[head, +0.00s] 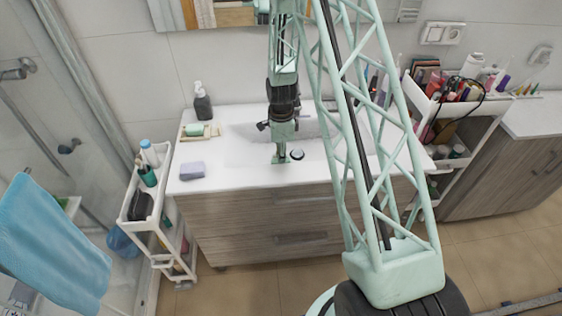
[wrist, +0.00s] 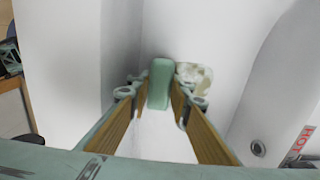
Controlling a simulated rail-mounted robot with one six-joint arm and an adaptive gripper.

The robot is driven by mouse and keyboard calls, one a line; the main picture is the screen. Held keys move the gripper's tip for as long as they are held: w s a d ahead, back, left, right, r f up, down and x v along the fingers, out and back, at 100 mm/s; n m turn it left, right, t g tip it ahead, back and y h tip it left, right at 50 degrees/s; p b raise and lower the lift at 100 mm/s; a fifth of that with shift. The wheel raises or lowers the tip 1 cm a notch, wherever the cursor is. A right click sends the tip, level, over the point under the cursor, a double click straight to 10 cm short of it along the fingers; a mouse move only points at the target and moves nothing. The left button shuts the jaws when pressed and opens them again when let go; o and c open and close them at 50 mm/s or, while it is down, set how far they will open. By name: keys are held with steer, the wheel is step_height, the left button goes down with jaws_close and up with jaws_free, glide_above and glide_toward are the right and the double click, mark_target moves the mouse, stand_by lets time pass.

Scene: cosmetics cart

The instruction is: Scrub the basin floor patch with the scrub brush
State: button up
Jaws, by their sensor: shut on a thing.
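My gripper (wrist: 160,95) is shut on a green, block-shaped thing, the scrub brush (wrist: 160,80), held between its fingertips in the wrist view. The brush is over the white basin floor (wrist: 210,30). The basin floor patch (wrist: 196,76), a tan-brown blotch, lies just right of the brush, partly hidden by the brush and right finger. Whether the bristles touch the floor is hidden. In the head view my gripper (head: 281,157) points down at the white basin counter (head: 235,172); the patch cannot be made out there.
A wall with a red HOT label (wrist: 303,143) is at the right in the wrist view. Loaded carts stand left (head: 135,205) and right (head: 480,113).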

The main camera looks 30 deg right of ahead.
steer(key=shift+f+b, duration=0.65)
steer(key=shift+f, duration=0.2)
stand_by(1.1)
steer(key=shift+w, duration=0.1)
steer(key=shift+w+d+r, duration=0.1)
steer(key=shift+w+d, duration=0.2)
steer(key=shift+w, duration=0.4)
steer(key=shift+w+d+f, duration=0.1)
steer(key=shift+w+d, duration=0.2)
steer(key=shift+w, duration=0.35)
steer(key=shift+w+d+r, duration=0.1)
steer(key=shift+w+d, duration=0.2)
steer(key=shift+w, duration=0.4)
steer(key=shift+w, duration=0.1)
steer(key=shift+w+d+b, duration=0.15)
steer(key=shift+w+d, duration=0.15)
steer(key=shift+w, duration=0.35)
steer(key=shift+w+d+b, duration=0.1)
steer(key=shift+w+d, duration=0.2)
steer(key=shift+w, duration=0.35)
steer(key=shift+w+d+b, duration=0.15)
steer(key=shift+w+d, duration=0.15)
steer(key=shift+w, duration=0.35)
steer(key=shift+s, duration=0.1)
